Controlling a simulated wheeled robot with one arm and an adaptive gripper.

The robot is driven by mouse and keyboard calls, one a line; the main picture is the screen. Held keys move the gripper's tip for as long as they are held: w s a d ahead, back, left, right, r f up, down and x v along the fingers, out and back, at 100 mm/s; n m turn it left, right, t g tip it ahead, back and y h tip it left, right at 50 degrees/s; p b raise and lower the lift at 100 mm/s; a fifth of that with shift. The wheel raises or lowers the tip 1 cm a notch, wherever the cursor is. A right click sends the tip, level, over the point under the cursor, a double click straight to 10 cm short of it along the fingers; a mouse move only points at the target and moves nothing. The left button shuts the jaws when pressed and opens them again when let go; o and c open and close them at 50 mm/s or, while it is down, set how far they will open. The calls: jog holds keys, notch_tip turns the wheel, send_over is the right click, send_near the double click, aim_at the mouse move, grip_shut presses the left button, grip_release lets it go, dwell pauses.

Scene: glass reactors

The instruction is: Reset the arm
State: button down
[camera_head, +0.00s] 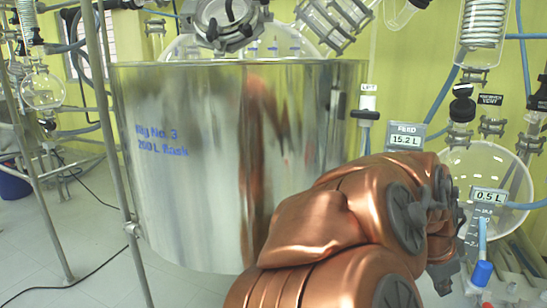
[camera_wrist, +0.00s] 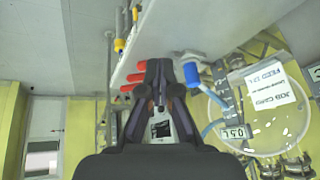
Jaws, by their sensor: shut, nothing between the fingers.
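My gripper (camera_wrist: 158,68) shows in the wrist view with its dark fingers together and nothing between them. The fingertips appear close in the picture to several red handles (camera_wrist: 131,87) and a blue-handled valve (camera_wrist: 191,72); I cannot tell whether they touch anything. In the head view my copper-coloured arm (camera_head: 340,220) reaches from the bottom centre up to the right, in front of the large shiny vessel. Its bent part is near the feed displays. The gripper itself is not clearly visible there.
Metal posts (camera_head: 103,110) stand at left. At right are a 15.2 L display (camera_head: 406,139), a 0.5 L display (camera_head: 488,196), a glass flask (camera_head: 475,165) and blue tubing. A job card (camera_wrist: 268,84) shows upside down.

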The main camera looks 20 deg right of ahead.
jog(key=s+a+f+n+g+y, duration=0.1)
jog(key=s+a+f+n+y, duration=0.2)
jog(key=a+n, duration=0.5)
jog(key=s+a+f+n+g+y, duration=0.1)
jog(key=s+a+f+n, duration=0.25)
jog(key=a+n, duration=0.45)
jog(key=s+a+f+n+y, duration=0.2)
jog(key=a+f+n, duration=0.2)
jog(key=a, duration=0.7)
notch_tip(320, 180, up, 14)
jog(key=p, duration=1.3)
jog(key=shift+a+n, duration=0.2)
jog(key=shift+n, duration=0.2)
jog(key=shift+d+f, duration=0.1)
